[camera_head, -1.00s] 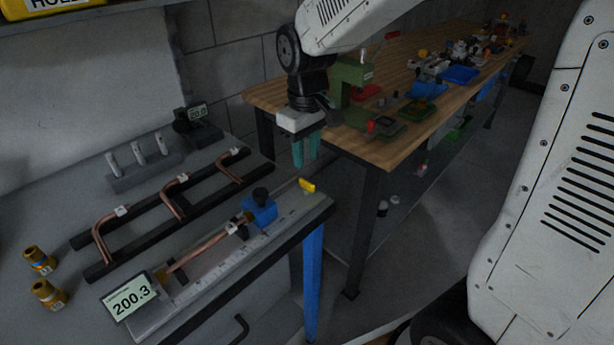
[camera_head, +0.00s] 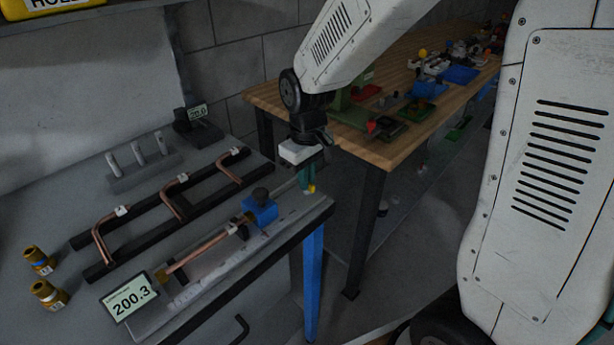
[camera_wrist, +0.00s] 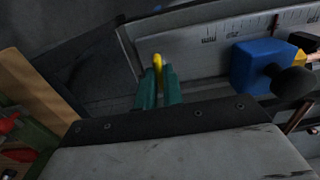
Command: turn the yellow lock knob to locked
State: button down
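The yellow lock knob (camera_head: 311,189) is at the right end of the measuring fixture (camera_head: 215,262). In the head view it is mostly hidden by my gripper (camera_head: 306,180). In the wrist view the knob (camera_wrist: 157,62) shows as a thin yellow piece between the green fingertips (camera_wrist: 159,80), its far end sticking out past them. The fingers lie close along both its sides and appear shut on it. A blue block (camera_head: 261,210) with a dark round knob (camera_head: 260,194) stands on the fixture to the left.
A copper tube (camera_head: 200,250) lies on the fixture, beside a display (camera_head: 131,302) reading 200.3. A black rack (camera_head: 150,215) with bent copper tubes is behind. Brass fittings (camera_head: 48,294) stand at left. A wooden bench (camera_head: 390,150) stands behind my gripper.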

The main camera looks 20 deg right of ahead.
jog(key=shift+m, duration=0.3)
jog(key=m, duration=0.8)
jog(key=shift+m, duration=0.4)
jog(key=m, duration=0.4)
jog(key=shift+m, duration=2.2)
jog(key=c, duration=1.5)
grip_release()
